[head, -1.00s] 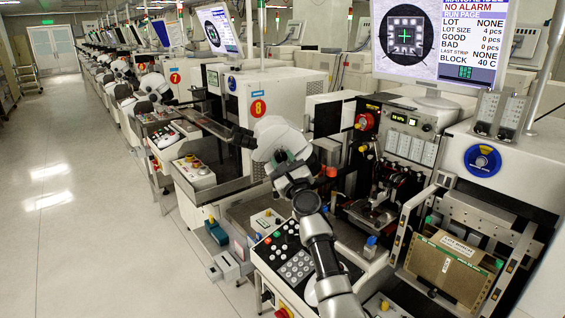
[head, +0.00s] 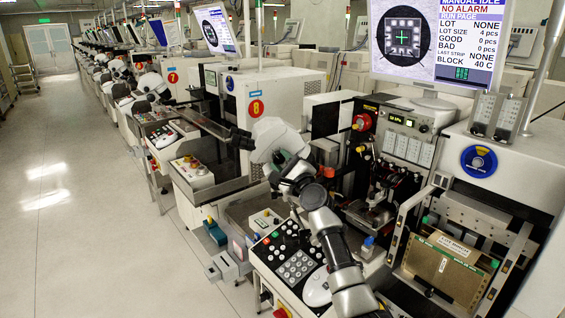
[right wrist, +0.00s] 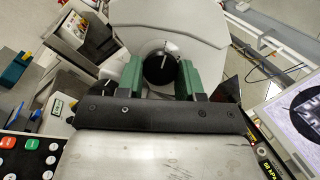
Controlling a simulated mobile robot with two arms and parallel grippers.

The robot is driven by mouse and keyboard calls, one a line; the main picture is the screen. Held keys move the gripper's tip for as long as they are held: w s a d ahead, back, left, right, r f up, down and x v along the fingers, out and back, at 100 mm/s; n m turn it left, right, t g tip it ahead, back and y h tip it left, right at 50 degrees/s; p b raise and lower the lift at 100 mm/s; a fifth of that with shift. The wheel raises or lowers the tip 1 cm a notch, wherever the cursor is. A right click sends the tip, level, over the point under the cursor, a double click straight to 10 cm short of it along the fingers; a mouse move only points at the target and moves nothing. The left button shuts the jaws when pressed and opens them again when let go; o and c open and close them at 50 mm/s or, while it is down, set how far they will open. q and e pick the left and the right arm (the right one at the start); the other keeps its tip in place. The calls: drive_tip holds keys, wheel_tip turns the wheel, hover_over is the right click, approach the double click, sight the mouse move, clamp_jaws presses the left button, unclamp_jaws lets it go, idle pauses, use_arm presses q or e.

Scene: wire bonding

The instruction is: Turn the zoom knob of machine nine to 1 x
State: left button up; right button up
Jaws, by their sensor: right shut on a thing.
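The zoom knob (right wrist: 158,74) shows in the right wrist view as a dark round disc with a white line pointing roughly up. It sits on the side of the pale microscope head (head: 277,135) of the nearest machine. My right gripper (right wrist: 160,77) has its green fingers on either side of the knob and is shut on it. In the head view my right gripper (head: 283,158) is against the microscope, and the knob is hidden behind it. The scale marks are too small to read. My left gripper is not in view.
A keypad panel (head: 297,266) lies below my arm. A monitor (head: 440,45) stands above the machine at the right. A brown strip magazine (head: 442,268) sits at the lower right. The machine marked 8 (head: 256,108) stands behind. The aisle floor (head: 60,220) at the left is clear.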

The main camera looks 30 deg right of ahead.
drive_tip(key=o, duration=0.9)
drive_tip(key=b+v, duration=0.1)
drive_tip(key=v, duration=1)
drive_tip(key=shift+w, duration=0.1)
